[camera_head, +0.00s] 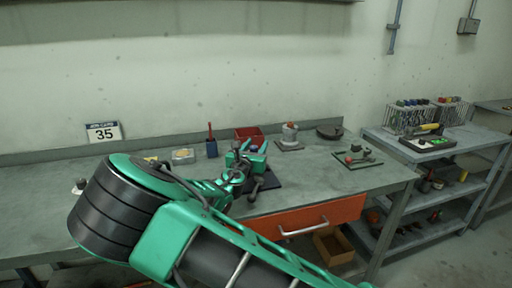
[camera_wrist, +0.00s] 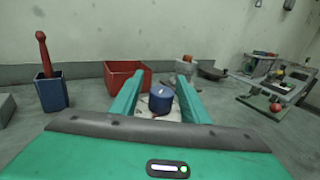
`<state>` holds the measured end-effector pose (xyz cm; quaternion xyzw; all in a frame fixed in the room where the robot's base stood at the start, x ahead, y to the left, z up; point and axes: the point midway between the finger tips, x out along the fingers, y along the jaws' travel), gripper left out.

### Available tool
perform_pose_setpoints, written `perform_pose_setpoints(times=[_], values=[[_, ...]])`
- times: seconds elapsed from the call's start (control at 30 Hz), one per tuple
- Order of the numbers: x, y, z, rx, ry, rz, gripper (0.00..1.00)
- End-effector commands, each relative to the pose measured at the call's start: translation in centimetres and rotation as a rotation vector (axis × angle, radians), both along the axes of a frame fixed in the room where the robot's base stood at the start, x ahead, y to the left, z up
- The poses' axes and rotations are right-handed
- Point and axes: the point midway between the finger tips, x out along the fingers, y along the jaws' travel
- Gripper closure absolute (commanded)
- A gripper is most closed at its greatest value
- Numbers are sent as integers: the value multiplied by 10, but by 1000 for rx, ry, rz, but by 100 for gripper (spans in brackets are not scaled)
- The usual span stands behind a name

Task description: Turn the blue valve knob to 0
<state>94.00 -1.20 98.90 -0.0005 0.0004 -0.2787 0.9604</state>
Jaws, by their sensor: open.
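The blue valve knob (camera_wrist: 161,97) is a dark blue round knob with a pale mark on its top, seen in the wrist view. It stands on a pale base between the two green fingers of my gripper (camera_wrist: 158,93). The fingers are apart, one on each side of the knob, and I cannot tell if either touches it. In the head view my gripper (camera_head: 251,155) is over the workbench, and the knob (camera_head: 254,148) shows only as a small blue patch between the fingers. The number marks around the knob are too small to read.
A red bin (camera_wrist: 124,78) stands behind the left finger. A blue cup with a red-handled tool (camera_wrist: 51,92) is at the left. A grey device with an orange top (camera_head: 289,136) and a dark round item (camera_head: 329,131) stand behind. A sign reading 35 (camera_head: 103,133) is by the wall.

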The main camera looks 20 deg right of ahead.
Motion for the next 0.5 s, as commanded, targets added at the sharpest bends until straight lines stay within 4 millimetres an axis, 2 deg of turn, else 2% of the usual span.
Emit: perform_pose_setpoints(times=[0.37,0.4,0.5], values=[[6,-4,0,1,1,0,59],[6,-4,0,1,1,0,61],[6,-4,0,1,1,0,85]])
